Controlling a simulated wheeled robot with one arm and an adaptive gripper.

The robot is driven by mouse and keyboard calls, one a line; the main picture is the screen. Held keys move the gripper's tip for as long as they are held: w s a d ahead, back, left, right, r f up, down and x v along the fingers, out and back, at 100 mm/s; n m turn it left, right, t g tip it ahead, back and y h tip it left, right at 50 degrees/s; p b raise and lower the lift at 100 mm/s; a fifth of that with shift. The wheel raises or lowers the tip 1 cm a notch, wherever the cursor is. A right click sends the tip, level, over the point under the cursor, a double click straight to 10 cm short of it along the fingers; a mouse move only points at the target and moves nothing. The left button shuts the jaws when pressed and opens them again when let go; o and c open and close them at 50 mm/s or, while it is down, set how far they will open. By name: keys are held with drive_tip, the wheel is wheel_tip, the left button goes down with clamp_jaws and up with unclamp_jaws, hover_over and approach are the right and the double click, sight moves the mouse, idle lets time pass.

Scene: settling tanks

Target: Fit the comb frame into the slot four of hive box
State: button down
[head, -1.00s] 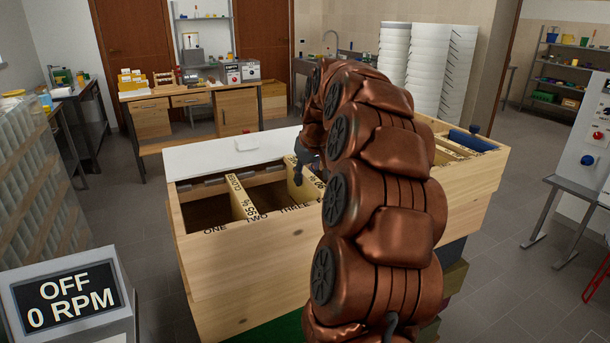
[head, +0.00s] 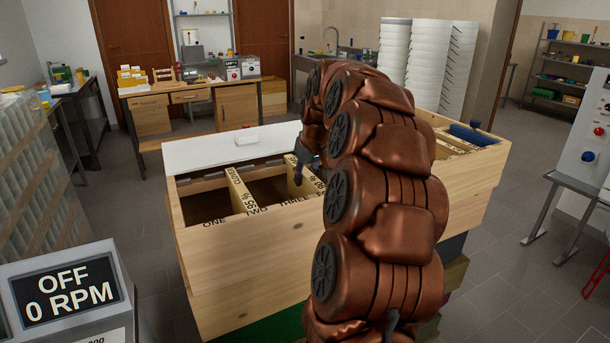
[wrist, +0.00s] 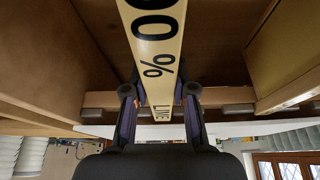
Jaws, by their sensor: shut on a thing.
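The wooden hive box (head: 270,265) stands in front of me, with slot words ONE, TWO and THREE on its near wall and a further word mostly hidden by my arm. My gripper (wrist: 160,100) is shut on the top bar of a cream comb frame (wrist: 155,25) with black "%" lettering. In the head view the gripper (head: 301,170) is partly behind my arm, and the frame's bar (head: 296,184) shows near the word THREE. The frame's lower part is hidden, so its depth in the box cannot be told.
A white cover (head: 210,150) lies along the box's far side. More frame bars and a blue roll (head: 472,135) are at the box's right end. In the wrist view, dark gaps flank the held frame, with a wooden piece (wrist: 287,50) to the right.

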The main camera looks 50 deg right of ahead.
drive_tip(key=shift+f, duration=0.1)
drive_tip(key=c, duration=0.9)
unclamp_jaws()
drive_tip(key=shift+o, duration=0.2)
drive_tip(key=v, duration=1.2)
drive_tip(key=shift+a, duration=0.2)
